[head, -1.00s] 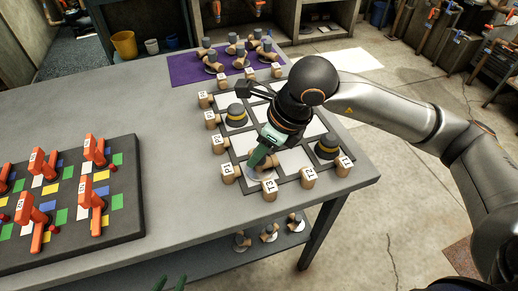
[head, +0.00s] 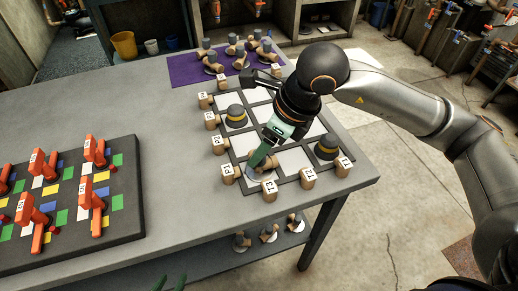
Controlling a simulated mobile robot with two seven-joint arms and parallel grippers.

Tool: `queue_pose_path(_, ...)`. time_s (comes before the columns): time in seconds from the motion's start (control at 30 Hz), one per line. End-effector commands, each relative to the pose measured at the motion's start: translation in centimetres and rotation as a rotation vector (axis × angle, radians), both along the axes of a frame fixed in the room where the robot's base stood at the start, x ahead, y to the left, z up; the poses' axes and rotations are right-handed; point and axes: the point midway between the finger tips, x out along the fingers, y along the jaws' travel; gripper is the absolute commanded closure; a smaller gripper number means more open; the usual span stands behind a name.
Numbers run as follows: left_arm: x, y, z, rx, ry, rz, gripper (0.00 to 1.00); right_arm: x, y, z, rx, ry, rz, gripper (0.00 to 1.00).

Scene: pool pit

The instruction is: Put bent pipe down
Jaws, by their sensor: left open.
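My left gripper (head: 262,157), with green fingers, is over the front left cell of the dark grid board (head: 236,170) on the table. It is open, pointing down at a tan bent pipe (head: 258,174) with a pale round flange, which rests in that cell. The fingers overlap the pipe in the picture, so I cannot tell whether they still touch it. The pipe is partly hidden behind them.
Dark domed caps with yellow bands stand in a left cell (head: 236,116) and a right cell (head: 326,147). Tan labelled pegs (head: 308,177) line the board's edges. A purple mat (head: 190,68) with pipes lies behind. A board with orange handles (head: 121,219) is left; bare table lies between.

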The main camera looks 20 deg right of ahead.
Motion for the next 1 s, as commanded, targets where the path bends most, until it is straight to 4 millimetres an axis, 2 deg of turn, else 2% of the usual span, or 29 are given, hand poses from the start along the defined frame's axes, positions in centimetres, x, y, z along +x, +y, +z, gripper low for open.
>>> queue_pose_path(0.03,0.0,0.0,0.1,0.001,0.0,0.001,0.5,-0.2,-0.4,1.3,0.0,-0.007,-0.001,0.36)
queue_pose_path(0.2,0.0,0.2,0.2,0.003,-0.002,0.004,0.5,-1.2,-1.4,4.8,0.001,-0.007,-0.003,0.36)
queue_pose_path(0.4,-0.2,0.5,0.2,0.006,-0.001,0.008,0.5,-2.1,-2.3,7.7,0.0,-0.004,-0.001,0.36)
queue_pose_path(0.6,-0.3,0.7,0.1,0.008,0.003,0.012,0.5,-2.5,-2.7,8.8,0.0,-0.001,-0.001,0.36)
queue_pose_path(1.0,-0.3,0.7,0.1,0.008,0.005,0.013,0.5,-2.5,-2.7,8.8,0.0,0.0,-0.001,0.36)
